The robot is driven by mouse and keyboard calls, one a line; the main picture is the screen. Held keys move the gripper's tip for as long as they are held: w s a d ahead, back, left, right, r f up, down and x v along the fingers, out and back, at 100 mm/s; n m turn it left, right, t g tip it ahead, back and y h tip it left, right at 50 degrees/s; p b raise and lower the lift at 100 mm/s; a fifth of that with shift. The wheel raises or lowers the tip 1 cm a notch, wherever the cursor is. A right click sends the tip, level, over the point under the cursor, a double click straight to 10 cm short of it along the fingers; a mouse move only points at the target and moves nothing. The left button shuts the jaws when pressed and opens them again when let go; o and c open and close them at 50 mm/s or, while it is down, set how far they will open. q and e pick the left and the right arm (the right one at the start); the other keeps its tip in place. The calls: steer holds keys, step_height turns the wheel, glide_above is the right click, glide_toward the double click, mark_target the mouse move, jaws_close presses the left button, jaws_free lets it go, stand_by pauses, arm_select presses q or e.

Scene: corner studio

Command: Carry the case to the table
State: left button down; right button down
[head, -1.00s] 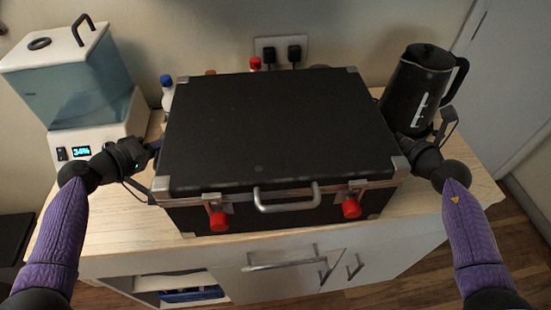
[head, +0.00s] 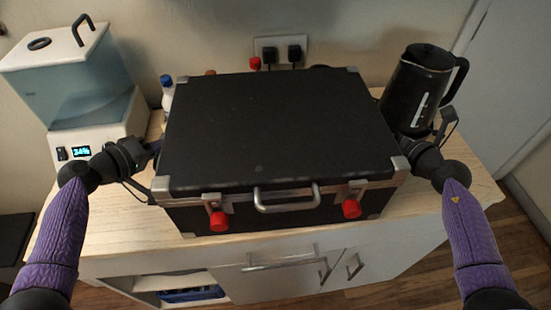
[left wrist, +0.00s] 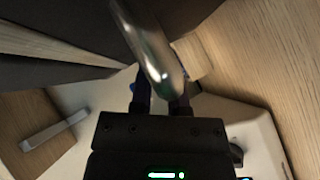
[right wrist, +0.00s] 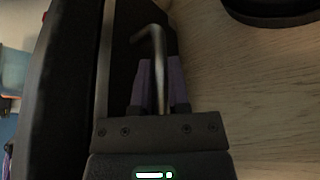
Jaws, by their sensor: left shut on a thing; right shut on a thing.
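The black case (head: 275,130) with metal corners, a front handle and two red latches is level over the wooden cabinet top; I cannot tell whether it touches it. My left gripper (head: 155,152) is at the case's left side, shut on a metal side handle, which shows close up in the left wrist view (left wrist: 150,45). My right gripper (head: 408,142) is at the right side, shut on the other side handle, seen in the right wrist view (right wrist: 157,60). The case hides part of both grips. I cannot make out a separate table.
A water dispenser (head: 75,90) with a lit display stands close to the left of the case. A black jug (head: 420,88) stands close on the right. A white bottle with a blue cap (head: 167,95) is behind the case. A wall socket with plugs (head: 281,50) is behind.

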arm_select(q)
steer(key=shift+a, duration=0.1)
